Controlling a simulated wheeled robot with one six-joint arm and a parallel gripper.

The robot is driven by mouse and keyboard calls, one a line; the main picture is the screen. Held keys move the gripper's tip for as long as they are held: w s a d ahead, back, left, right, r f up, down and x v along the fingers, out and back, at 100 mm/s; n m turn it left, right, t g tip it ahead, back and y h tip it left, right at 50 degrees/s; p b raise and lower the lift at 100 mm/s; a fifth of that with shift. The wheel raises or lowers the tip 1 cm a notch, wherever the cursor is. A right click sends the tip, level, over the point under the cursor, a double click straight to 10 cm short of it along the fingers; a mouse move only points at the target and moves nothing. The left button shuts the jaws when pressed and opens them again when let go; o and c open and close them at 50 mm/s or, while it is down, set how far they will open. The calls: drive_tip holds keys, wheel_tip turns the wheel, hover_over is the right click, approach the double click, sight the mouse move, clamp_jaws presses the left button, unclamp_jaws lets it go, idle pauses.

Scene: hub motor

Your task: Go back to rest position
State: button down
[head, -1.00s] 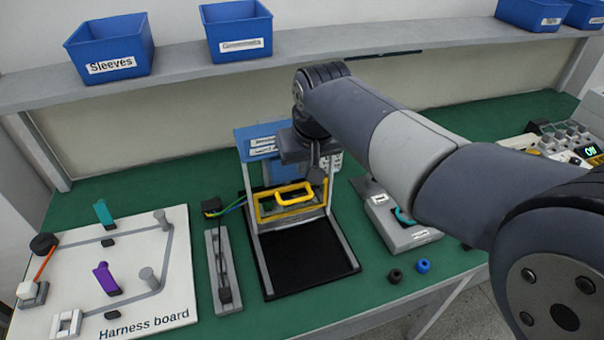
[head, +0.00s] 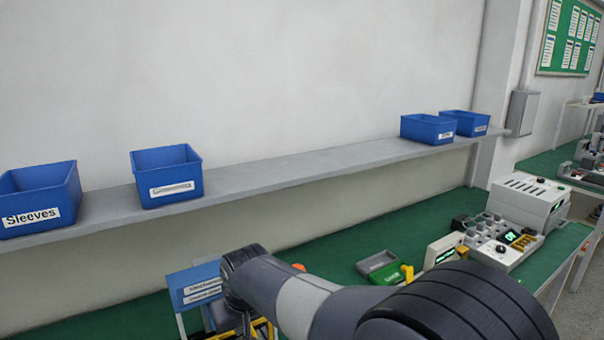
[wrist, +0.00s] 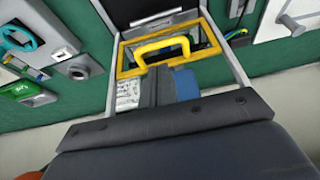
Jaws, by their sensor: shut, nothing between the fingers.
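In the wrist view my gripper (wrist: 155,76) shows as dark grey fingers, shut and empty. It is close to a yellow frame with a yellow handle (wrist: 160,45); the fingers appear apart from the handle, but the gap is hard to judge. In the head view my arm reaches from the lower right toward a blue sign panel (head: 196,286) with white labels. My gripper is hidden there below and behind the arm. Only a little of the yellow frame shows at the bottom edge.
A grey shelf (head: 290,166) with blue bins, one marked Sleeves (head: 38,200), runs along the wall. Grey equipment (head: 530,203) stands on the green bench at right. A teal ring (wrist: 20,36) on a grey block and a green-labelled tray (wrist: 26,92) lie left in the wrist view.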

drive_tip(key=b+x, duration=0.1)
drive_tip(key=x, duration=0.2)
drive_tip(key=b+x, duration=0.1)
drive_tip(key=x, duration=0.1)
drive_tip(key=shift+s+d+f+b, duration=0.1)
drive_tip(key=shift+s+f+b, duration=0.15)
drive_tip(key=shift+f+b, duration=0.15)
